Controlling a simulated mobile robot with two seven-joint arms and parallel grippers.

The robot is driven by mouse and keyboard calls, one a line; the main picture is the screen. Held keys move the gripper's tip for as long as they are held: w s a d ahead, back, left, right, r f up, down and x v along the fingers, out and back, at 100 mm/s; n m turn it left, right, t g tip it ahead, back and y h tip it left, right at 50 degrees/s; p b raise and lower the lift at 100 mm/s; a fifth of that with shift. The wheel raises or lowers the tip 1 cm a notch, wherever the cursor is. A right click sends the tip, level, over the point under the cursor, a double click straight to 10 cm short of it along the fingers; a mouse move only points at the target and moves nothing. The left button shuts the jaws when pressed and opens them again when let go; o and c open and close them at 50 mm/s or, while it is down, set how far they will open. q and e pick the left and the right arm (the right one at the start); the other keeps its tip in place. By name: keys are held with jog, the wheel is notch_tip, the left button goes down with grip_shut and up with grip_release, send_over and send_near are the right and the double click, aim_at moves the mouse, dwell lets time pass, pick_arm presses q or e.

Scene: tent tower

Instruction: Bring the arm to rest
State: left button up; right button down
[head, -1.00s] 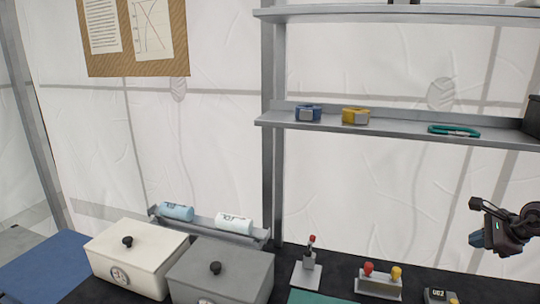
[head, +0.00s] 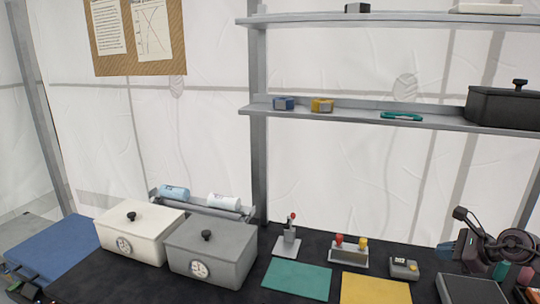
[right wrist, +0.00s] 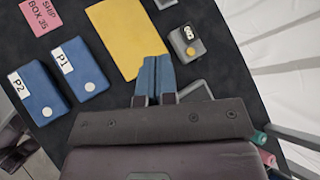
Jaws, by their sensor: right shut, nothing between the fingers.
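Dark machine parts (head: 22,284) show at the lower left corner of the head view. They may be my left gripper, but its fingers cannot be made out.
White (head: 140,232) and grey (head: 212,252) lidded boxes stand at left. A shelf (head: 350,117) runs behind. Blue boxes P1 (right wrist: 75,66) and P2 (right wrist: 36,92) show in the wrist view.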

jog(key=s+a+f+m+t, duration=0.1)
jog(key=s+a+m+t, duration=0.25)
jog(key=a+m, duration=0.45)
jog(key=s+a+f+m+t, duration=0.1)
jog(key=s+a+m+t, duration=0.2)
jog(key=a+m+t, duration=0.5)
jog(key=s+f+m+g+h, duration=0.2)
jog(key=s+f+m+g, duration=0.3)
jog(key=s+m, duration=0.55)
jog(key=s+f+m+g+h, duration=0.25)
jog(key=s+m+g, duration=0.35)
jog(key=s+m, duration=0.45)
jog(key=s+f+m+g+h, duration=0.2)
jog(key=s+f+m+g, duration=0.3)
jog(key=s+m, duration=0.55)
pick_arm(q)
notch_tip(320, 180, down, 9)
jog(key=b, duration=1)
jog(key=shift+w+f, duration=0.2)
jog(key=shift+w, duration=0.05)
pick_arm(e)
jog(key=w+f+t, duration=0.3)
jog(key=f, duration=0.7)
jog(key=w+f+t, duration=0.4)
jog(key=f, duration=0.6)
jog(key=shift+a+n, duration=0.2)
jog(key=shift+n, duration=0.25)
